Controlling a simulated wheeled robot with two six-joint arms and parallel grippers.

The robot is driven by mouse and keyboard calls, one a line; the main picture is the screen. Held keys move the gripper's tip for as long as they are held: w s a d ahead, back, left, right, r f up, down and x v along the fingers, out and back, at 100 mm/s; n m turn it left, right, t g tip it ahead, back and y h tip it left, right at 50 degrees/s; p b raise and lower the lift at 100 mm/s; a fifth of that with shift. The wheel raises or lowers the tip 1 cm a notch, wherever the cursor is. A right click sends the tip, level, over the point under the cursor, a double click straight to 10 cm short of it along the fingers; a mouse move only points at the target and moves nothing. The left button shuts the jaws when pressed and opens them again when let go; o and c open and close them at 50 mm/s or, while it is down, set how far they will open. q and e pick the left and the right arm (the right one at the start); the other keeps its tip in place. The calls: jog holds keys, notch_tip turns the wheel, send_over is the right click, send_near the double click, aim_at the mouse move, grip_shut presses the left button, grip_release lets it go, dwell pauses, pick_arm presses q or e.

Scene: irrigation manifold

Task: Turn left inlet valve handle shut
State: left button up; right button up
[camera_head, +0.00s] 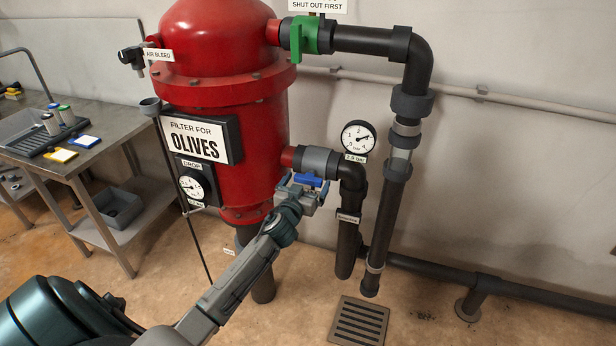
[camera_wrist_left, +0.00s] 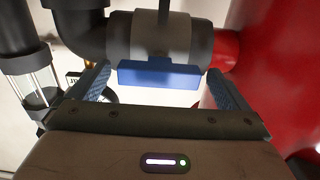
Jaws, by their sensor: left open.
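A blue valve handle (camera_head: 308,179) sits under a grey valve body (camera_head: 318,160) on the lower pipe, right of the red filter tank. My left gripper (camera_head: 304,187) is open just at the handle. In the left wrist view, the blue handle (camera_wrist_left: 160,75) lies crosswise between the two spread fingers, with a gap on each side; I see no clear contact. The upper pipe carries a green valve handle (camera_head: 303,38). My right gripper is out of view.
The red filter tank (camera_head: 215,75) stands close left of the gripper. A pressure gauge (camera_head: 358,138) and black pipes (camera_head: 402,170) stand to the right. A metal bench (camera_head: 100,125) is far left. A floor drain (camera_head: 358,322) lies below.

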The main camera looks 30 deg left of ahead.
pick_arm(q)
jog(key=shift+w+a, duration=0.15)
jog(key=shift+w, duration=0.7)
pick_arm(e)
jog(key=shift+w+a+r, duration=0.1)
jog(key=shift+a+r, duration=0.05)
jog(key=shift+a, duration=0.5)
pick_arm(q)
jog(key=shift+c, duration=0.2)
jog(key=c, duration=1)
jog(key=shift+o, duration=0.3)
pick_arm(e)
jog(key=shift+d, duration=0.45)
